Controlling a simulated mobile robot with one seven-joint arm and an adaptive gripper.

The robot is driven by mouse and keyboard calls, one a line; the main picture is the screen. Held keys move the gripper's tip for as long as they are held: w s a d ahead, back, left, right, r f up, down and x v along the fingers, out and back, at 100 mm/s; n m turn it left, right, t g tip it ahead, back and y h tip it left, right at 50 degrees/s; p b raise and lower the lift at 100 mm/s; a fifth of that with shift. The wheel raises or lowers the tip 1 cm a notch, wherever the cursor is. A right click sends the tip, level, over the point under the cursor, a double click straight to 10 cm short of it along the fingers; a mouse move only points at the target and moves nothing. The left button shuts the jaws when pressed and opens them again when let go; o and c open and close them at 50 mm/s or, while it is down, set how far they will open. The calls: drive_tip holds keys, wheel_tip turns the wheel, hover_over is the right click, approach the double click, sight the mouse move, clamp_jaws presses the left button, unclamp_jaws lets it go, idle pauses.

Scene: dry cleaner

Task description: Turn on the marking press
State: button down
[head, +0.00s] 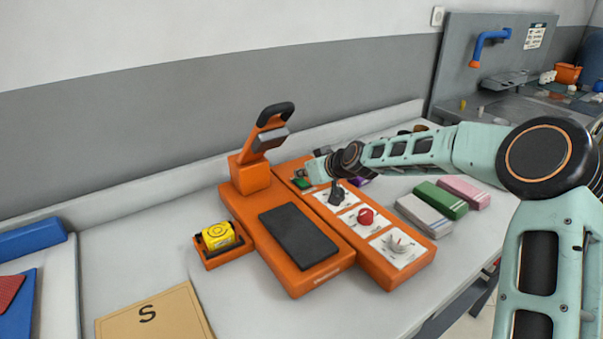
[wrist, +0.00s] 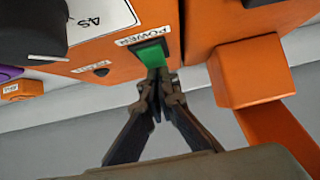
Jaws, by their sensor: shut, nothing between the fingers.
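The orange marking press (head: 290,270) stands on the white table, with a dark flat pad and a raised, black-handled lever. A control panel (head: 375,262) with several knobs runs along its right side. The green power switch (head: 303,183) is at the far end of the panel. In the wrist view, the green switch (wrist: 153,54) sits in the orange housing beside a POWER label. My gripper (wrist: 158,74) is shut and empty, its fingertips at the lower edge of the switch. Contact is unclear, and the tips partly cover the switch. In the head view my arm reaches in from the right.
A yellow roll (head: 216,236) sits in an orange holder left of the press. A tan S board (head: 155,315) lies at front left. Green (head: 440,200) and pink (head: 465,191) stacks lie right of the panel. A black knob (wrist: 32,30) is near my gripper.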

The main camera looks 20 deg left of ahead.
drive_tip(key=shift+a, duration=0.1)
drive_tip(key=shift+a+h+p, duration=0.1)
drive_tip(key=shift+h+p, duration=0.2)
drive_tip(key=shift+p, duration=0.2)
drive_tip(key=shift+w+f, duration=0.1)
drive_tip(key=shift+f, duration=0.2)
drive_tip(key=shift+d, duration=0.2)
